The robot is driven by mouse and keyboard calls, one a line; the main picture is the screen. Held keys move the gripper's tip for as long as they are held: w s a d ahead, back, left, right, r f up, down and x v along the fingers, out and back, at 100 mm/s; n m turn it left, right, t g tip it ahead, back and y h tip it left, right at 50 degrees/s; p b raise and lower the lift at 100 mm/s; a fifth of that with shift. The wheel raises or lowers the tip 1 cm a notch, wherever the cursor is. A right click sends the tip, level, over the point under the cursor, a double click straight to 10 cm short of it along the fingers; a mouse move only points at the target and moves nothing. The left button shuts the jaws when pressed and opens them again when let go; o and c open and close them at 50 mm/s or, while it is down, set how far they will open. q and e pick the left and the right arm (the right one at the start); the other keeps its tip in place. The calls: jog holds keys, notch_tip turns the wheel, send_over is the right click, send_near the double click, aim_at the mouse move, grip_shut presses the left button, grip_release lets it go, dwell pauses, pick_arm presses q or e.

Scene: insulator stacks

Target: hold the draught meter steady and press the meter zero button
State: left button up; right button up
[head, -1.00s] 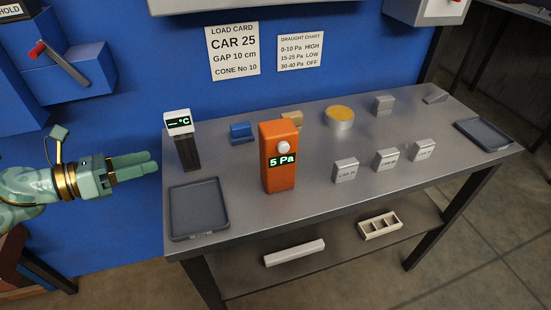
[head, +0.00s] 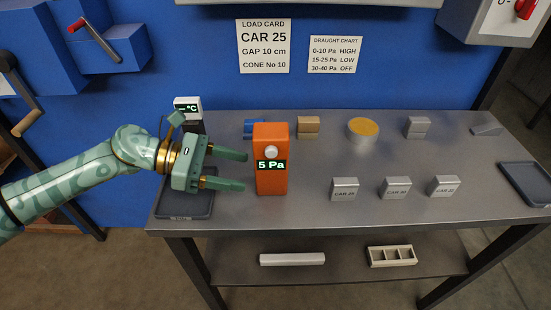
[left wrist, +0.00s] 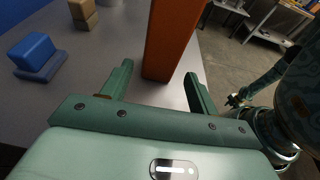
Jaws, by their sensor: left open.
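The draught meter (head: 270,180) is an upright orange box on the grey bench, reading 5 Pa. Its round white zero button (head: 271,152) sits above the display. My left gripper (head: 244,170) is open, just left of the meter, with its fingertips pointing at the meter's side. In the left wrist view the meter (left wrist: 172,40) stands ahead of and between the two open fingers, which do not appear to grip it. My right gripper (left wrist: 237,100) seems to show small at the right of that view; its jaws are too small to read.
A dark tray (head: 168,210) and a °C meter (head: 187,103) are partly behind my left arm. Blue (head: 252,127) and tan (head: 308,126) blocks stand behind the meter. Labelled grey blocks (head: 344,189) stand to its right. The bench front before the meter is clear.

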aim_at(266, 175)
pick_arm(q)
jog(key=x, duration=0.5)
jog(key=shift+d, duration=0.25)
jog(key=shift+d+f, duration=0.2)
jog(key=shift+d, duration=0.4)
pick_arm(e)
jog(key=shift+s+d, duration=0.2)
jog(key=shift+d, duration=0.2)
jog(key=shift+s, duration=0.2)
pick_arm(q)
jog(key=c, duration=0.6)
pick_arm(e)
jog(key=shift+s, duration=0.15)
grip_shut()
jog(key=shift+w+a+f, duration=0.15)
jog(key=shift+w, duration=0.55)
jog(key=shift+s, duration=0.15)
